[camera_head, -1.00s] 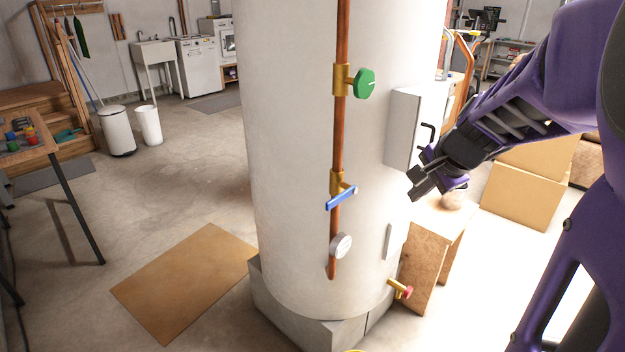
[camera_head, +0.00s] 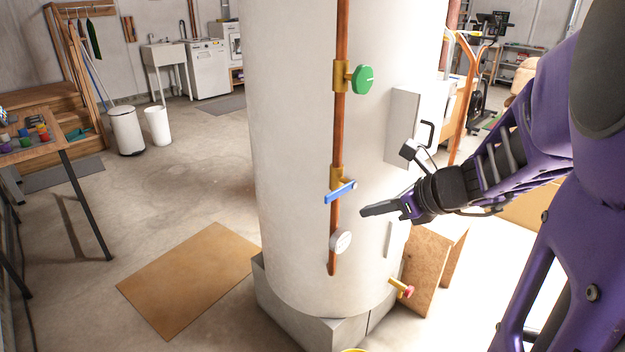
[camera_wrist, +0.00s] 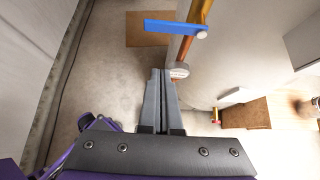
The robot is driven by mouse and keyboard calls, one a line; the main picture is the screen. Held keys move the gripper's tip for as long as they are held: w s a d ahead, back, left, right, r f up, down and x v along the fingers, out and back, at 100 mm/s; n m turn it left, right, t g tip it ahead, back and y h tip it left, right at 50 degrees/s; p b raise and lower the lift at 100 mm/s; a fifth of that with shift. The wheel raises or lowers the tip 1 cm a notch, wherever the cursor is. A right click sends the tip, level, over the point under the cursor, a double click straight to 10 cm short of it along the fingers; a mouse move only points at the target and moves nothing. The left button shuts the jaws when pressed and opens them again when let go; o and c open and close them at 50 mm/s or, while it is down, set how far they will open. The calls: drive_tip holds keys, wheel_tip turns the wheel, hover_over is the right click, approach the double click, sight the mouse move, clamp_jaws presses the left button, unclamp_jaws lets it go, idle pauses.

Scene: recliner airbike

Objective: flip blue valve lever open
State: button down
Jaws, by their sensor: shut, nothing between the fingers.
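The blue valve lever (camera_head: 340,191) sits on a brass valve body (camera_head: 336,176) on the copper pipe (camera_head: 340,130). It lies across the pipe, tilted, its left end lower in the head view. In the wrist view the lever (camera_wrist: 172,27) is near the top, beyond my fingertips. My gripper (camera_head: 364,211) is shut and empty, a little right of and below the lever, pointing left. It is apart from the lever. In the wrist view my gripper (camera_wrist: 162,72) has its fingers together, and the round gauge (camera_wrist: 179,70) shows just beside the tips.
A green round handle (camera_head: 362,79) is higher on the pipe. The white tank (camera_head: 290,150) stands behind it, with a grey box (camera_head: 403,125) on its right side. A red-tipped spigot (camera_head: 402,289) juts out low. Open floor lies to the left.

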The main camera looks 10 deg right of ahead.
sight(341, 191)
drive_tip(key=b+x, duration=0.3)
drive_tip(key=x, duration=0.7)
drive_tip(key=shift+r+p, duration=0.55)
drive_tip(key=shift+r, duration=1.5)
